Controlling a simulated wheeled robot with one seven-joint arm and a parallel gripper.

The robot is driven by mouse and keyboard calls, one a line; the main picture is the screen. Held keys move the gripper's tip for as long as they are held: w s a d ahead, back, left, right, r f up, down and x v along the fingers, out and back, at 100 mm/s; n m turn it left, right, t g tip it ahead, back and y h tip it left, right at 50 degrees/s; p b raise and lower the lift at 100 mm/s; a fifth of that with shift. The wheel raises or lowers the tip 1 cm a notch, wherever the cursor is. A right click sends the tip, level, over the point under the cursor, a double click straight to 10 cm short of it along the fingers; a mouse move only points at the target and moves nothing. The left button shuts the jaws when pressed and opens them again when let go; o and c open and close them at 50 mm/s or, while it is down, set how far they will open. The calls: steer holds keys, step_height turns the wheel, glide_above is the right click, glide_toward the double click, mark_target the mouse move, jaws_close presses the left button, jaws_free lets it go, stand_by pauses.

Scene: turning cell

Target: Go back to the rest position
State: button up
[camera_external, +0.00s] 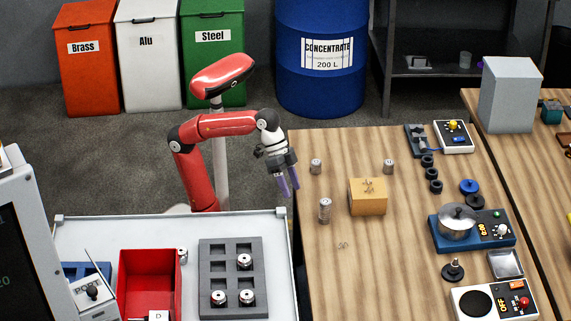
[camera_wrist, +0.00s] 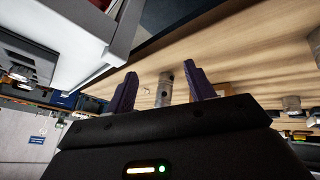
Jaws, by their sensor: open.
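My gripper (camera_external: 287,184) hangs at the end of my red arm, over the gap between the white-topped bench and the left edge of the wooden table. Its purple fingers are apart with nothing between them. They also show in the wrist view (camera_wrist: 160,92), spread, with a metal cylinder (camera_wrist: 165,88) seen beyond them on the table. Several small metal cylinders stand on the table, one near the front left (camera_external: 325,210), one further back (camera_external: 316,166) and one to the right (camera_external: 388,166). All stand apart from my gripper.
The wooden table (camera_external: 390,285) also carries a yellow-brown box (camera_external: 367,196), a pot (camera_external: 457,222) and small devices along its right side. The white bench holds a red bin (camera_external: 150,285) and a grey tray (camera_external: 230,250) with several metal parts. A blue drum (camera_external: 320,75) stands behind.

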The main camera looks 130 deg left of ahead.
steer(key=s+d+f+m, duration=0.1)
steer(key=s+f, duration=0.1)
steer(key=f, duration=0.5)
steer(key=s+d+f+m+y+p, duration=0.1)
steer(key=s+d+f, duration=0.1)
steer(key=f, duration=0.6)
steer(key=s+d+f+m+p, duration=0.1)
steer(key=s+f, duration=0.3)
steer(key=f, duration=0.3)
steer(key=shift+s+d+f+g, duration=0.15)
steer(key=shift+d+f+g, duration=0.1)
steer(key=shift+f+g, duration=0.1)
